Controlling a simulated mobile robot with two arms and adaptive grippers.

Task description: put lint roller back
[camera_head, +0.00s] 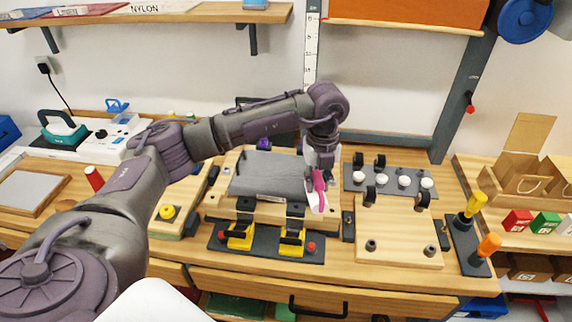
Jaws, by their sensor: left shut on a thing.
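The lint roller has a pink handle (319,184) and a pale roller end below it. It is near the right edge of the wooden board that carries the grey fabric swatch (265,175). My left gripper (321,167) points down over this spot and is shut on the lint roller. The fingers hide part of the handle. I cannot tell whether the roller touches the swatch or the board. My right gripper is not in view.
Two yellow clamps (240,238) stand at the board's front. To the right are a dark rail with white knobs (404,181), a wooden plate (400,235) and a holder with yellow and orange-handled tools (487,245). A red cylinder (94,178) stands left.

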